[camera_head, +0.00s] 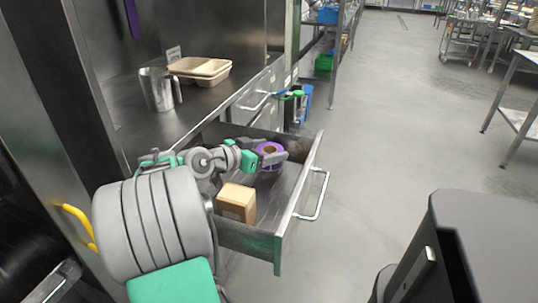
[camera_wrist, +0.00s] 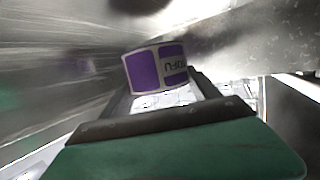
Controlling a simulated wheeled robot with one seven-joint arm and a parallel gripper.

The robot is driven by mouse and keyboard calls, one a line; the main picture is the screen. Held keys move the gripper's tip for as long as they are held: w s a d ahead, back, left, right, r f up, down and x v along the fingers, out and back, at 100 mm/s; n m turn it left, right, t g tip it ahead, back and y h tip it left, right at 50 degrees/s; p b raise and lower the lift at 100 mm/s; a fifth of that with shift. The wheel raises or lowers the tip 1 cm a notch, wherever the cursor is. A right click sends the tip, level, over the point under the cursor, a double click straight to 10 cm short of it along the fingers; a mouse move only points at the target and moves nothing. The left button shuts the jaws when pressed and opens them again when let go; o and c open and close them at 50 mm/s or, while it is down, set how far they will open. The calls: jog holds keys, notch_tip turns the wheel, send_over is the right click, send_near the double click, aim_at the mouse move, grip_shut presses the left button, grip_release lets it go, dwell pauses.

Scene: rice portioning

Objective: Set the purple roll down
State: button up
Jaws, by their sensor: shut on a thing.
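The purple roll (camera_head: 268,150) is a ring with a brown core, inside the open metal drawer (camera_head: 293,184) in the head view. My gripper (camera_head: 268,156) is shut on the roll at the far part of the drawer. In the wrist view the purple roll (camera_wrist: 157,69), with a white-edged label, sits between the fingertips of my gripper (camera_wrist: 160,85). Whether the roll touches the drawer floor cannot be told.
A cardboard box (camera_head: 237,202) lies in the near part of the drawer. A metal pitcher (camera_head: 158,89) and beige trays (camera_head: 200,69) stand on the counter (camera_head: 140,128) to the left. The drawer's front handle (camera_head: 319,195) faces a clear floor.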

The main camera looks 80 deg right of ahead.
aim_at(265, 152)
jog(key=shift+f, duration=0.2)
jog(key=shift+f+b, duration=0.6)
jog(key=shift+f, duration=0.05)
jog(key=shift+r, duration=0.1)
jog(key=o, duration=1.5)
jog(key=shift+r+p, duration=0.3)
jog(key=shift+p, duration=0.1)
jog(key=shift+r+p, duration=0.65)
jog(key=v, duration=0.7)
jog(key=shift+w+a+f, duration=0.1)
jog(key=shift+a+f, duration=0.1)
jog(key=shift+f, duration=0.05)
